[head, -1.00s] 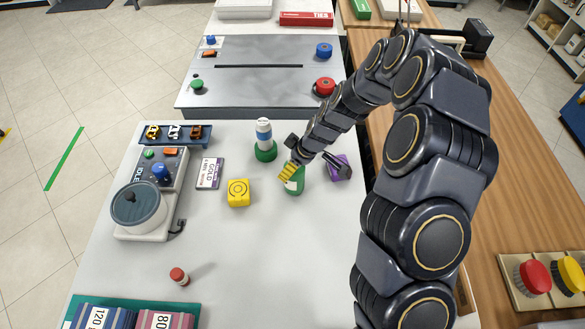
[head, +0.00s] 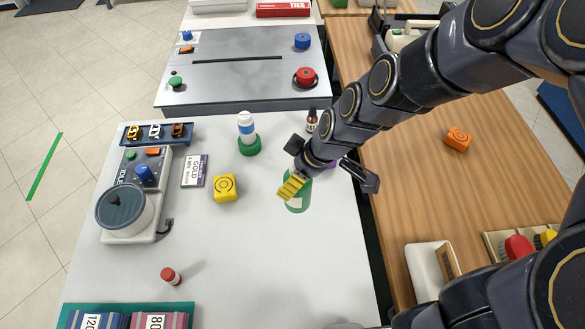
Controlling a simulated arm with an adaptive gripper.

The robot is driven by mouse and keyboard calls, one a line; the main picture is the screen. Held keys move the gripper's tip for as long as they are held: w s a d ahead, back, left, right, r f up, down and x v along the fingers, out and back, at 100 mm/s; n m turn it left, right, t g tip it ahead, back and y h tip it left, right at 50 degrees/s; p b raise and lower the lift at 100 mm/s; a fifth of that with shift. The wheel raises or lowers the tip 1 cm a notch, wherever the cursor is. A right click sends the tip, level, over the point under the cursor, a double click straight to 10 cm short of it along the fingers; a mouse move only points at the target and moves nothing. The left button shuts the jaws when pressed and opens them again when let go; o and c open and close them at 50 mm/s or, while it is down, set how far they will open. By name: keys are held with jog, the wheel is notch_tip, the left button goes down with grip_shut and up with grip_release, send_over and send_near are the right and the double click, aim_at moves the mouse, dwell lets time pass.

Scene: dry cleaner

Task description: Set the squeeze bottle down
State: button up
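My gripper (head: 292,186) is over the right part of the white table (head: 240,265), its yellow ribbed finger against a green bottle with a pale label (head: 299,200). It appears shut on this bottle, which looks like the squeeze bottle; the far finger is hidden. The bottle looks larger than before and seems held above the table; its top is covered by the gripper.
A yellow block (head: 225,187), a dark dropper bottle (head: 312,119) and a partly hidden purple item (head: 331,164) are near. The table's front middle is clear, apart from a small red-topped item (head: 171,276).

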jog(key=shift+s+d, duration=0.15)
jog(key=shift+d, duration=0.1)
jog(key=shift+s+d+f+n+g+y, duration=0.15)
jog(key=shift+d+f+n+g, duration=0.4)
jog(key=shift+d+f+n, duration=1.15)
jog(key=shift+s+d+f+n+g+y, duration=0.15)
jog(key=shift+d+f+n+g, duration=0.3)
jog(key=shift+f+n, duration=1.35)
jog(key=shift+s+d+f+n+g, duration=0.2)
jog(key=shift+d+f+n+g, duration=0.6)
jog(key=shift+f, duration=2)
jog(key=shift+d+f, duration=0.15)
jog(key=o, duration=1.1)
